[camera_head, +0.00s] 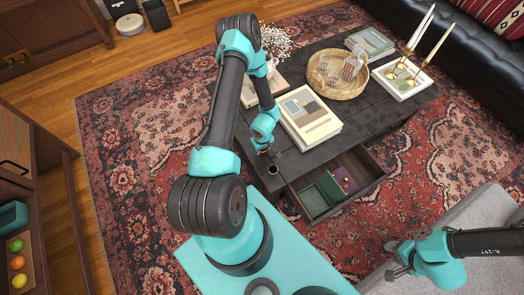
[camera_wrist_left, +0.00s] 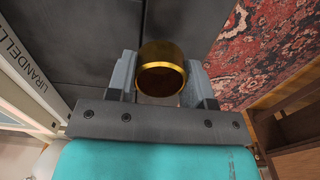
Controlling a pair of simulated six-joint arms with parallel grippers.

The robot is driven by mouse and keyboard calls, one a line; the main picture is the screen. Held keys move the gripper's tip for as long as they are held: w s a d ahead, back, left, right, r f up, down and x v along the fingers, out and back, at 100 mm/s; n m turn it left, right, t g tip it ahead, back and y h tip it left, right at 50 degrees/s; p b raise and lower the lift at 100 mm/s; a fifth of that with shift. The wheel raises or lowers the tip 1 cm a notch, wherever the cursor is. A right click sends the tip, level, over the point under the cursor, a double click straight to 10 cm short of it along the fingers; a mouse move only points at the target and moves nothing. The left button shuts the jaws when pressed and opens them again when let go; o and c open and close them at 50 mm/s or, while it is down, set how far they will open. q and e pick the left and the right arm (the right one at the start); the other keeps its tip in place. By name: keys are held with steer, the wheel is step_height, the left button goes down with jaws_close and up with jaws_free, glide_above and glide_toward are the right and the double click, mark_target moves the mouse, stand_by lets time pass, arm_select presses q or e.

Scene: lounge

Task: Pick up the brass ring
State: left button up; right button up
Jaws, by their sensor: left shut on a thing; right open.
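The brass ring (camera_wrist_left: 161,51) is a wide gold band in the left wrist view, between the two grey fingers of my left gripper (camera_wrist_left: 163,82). The fingers are shut on it from both sides. In the head view my left gripper (camera_head: 268,160) is at the near left corner of the dark coffee table, and the ring is too small there to make out clearly. My right gripper (camera_head: 394,262) is open and empty at the lower right, by the grey seat.
The dark coffee table (camera_head: 325,163) carries books (camera_head: 310,118), a woven tray (camera_head: 338,75), a white tray with candles (camera_head: 402,78) and flowers (camera_head: 275,42). Its drawer (camera_head: 345,195) is open towards me. The patterned rug (camera_head: 130,165) surrounds it.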

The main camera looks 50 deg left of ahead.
arm_select(q)
step_height(320, 180, up, 7)
steer(key=shift+f, duration=0.15)
stand_by(0.8)
